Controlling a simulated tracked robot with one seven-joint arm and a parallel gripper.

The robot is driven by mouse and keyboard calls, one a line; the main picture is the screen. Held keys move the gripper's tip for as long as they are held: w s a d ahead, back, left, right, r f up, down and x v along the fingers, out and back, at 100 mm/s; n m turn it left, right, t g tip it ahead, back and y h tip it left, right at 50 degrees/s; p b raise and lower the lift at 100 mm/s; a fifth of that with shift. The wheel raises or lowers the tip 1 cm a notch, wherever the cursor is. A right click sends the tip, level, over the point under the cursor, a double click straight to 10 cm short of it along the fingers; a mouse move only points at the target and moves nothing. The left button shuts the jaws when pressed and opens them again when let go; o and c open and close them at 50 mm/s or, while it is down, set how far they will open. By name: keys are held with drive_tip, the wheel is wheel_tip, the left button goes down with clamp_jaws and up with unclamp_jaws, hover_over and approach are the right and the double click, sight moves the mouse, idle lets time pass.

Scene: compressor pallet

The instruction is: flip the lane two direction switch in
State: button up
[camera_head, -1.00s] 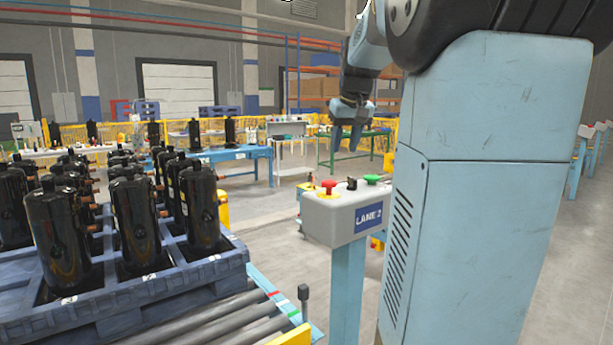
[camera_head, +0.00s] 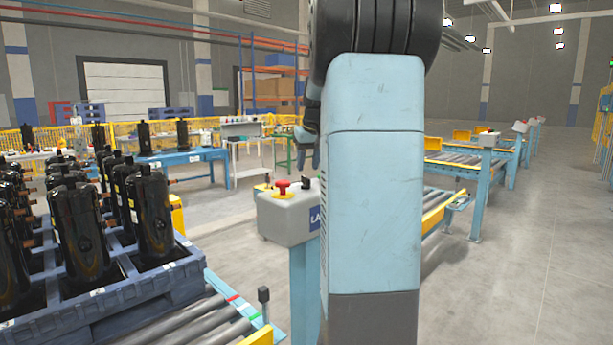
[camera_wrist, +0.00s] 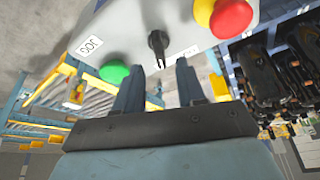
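The lane two control box (camera_head: 287,217) is a grey box on a blue post, its lane label partly hidden by my arm in the head view. In the wrist view the grey panel (camera_wrist: 112,32) carries a black direction switch (camera_wrist: 157,42), between a green button (camera_wrist: 114,72) and a red button on a yellow base (camera_wrist: 231,18). The black switch also shows in the head view (camera_head: 306,182). My gripper (camera_wrist: 157,66) has its two fingers apart with a gap between them. The switch appears just beyond the fingertips, roughly in line with the gap; contact cannot be told.
A blue pallet (camera_head: 150,288) of black compressors (camera_head: 152,212) stands at the left on a roller conveyor (camera_head: 195,325). A short black-topped post (camera_head: 263,296) stands near the box. Other conveyors (camera_head: 465,162) are behind at right; the floor (camera_head: 510,270) at right is open.

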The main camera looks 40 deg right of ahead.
sight(306, 177)
drive_tip(key=shift+x, duration=2.45)
drive_tip(key=shift+c, duration=0.2)
clamp_jaws()
